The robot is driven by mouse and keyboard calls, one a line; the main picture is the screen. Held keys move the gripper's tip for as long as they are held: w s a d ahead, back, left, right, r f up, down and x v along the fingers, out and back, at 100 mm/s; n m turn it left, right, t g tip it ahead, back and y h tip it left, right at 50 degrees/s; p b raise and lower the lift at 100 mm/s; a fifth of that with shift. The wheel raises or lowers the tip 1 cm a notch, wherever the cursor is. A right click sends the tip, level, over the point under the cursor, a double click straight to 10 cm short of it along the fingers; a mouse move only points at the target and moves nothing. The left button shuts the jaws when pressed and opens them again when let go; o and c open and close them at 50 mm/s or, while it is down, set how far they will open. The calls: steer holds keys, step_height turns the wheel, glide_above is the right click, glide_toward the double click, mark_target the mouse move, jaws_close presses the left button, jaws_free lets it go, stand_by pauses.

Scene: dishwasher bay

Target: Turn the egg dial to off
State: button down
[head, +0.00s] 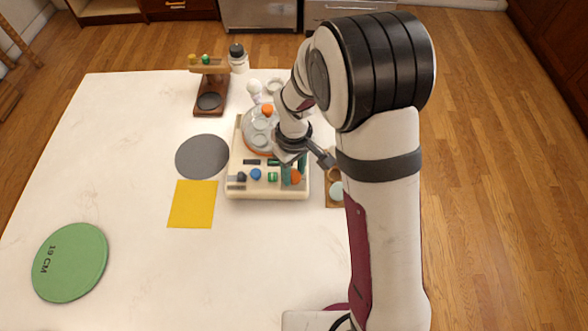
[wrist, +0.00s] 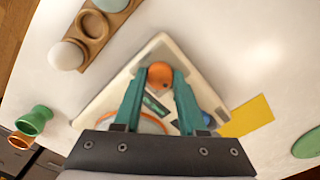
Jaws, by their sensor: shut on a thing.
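The egg cooker (head: 235,165) is a cream appliance on the white table, with a clear lidded bowl at its back. Small dark, blue and green controls line its front panel. An orange dial (head: 296,177) sits at the panel's right end. It also shows in the wrist view (wrist: 160,75), between the tips of my teal fingers. My gripper (head: 293,170), also in the wrist view (wrist: 160,80), points down and is shut on this dial. The fingers hide part of its sides, and I cannot read its markings or setting.
A wooden egg holder (wrist: 92,42) with pale eggs stands close by the cooker, right of it in the head view. A yellow sheet (head: 193,204), grey disc (head: 203,156) and green disc (head: 71,262) lie left. A wooden stand (head: 212,95) is behind. The front table is clear.

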mark_target(294, 175)
steer(key=shift+w+n, duration=0.1)
steer(key=shift+n, duration=0.3)
steer(key=shift+c, duration=2.3)
jaws_free()
step_height(294, 175, up, 16)
steer(key=shift+f, duration=0.1)
steer(key=s+d+m+y, duration=0.1)
steer(key=s+d+m, duration=0.2)
steer(key=s+m, duration=0.4)
steer(key=s+d+m, duration=0.4)
steer(key=s+m, duration=0.3)
steer(key=s, duration=0.9)
steer(key=shift+r+m+y, duration=0.25)
steer(key=shift+m+y, duration=0.15)
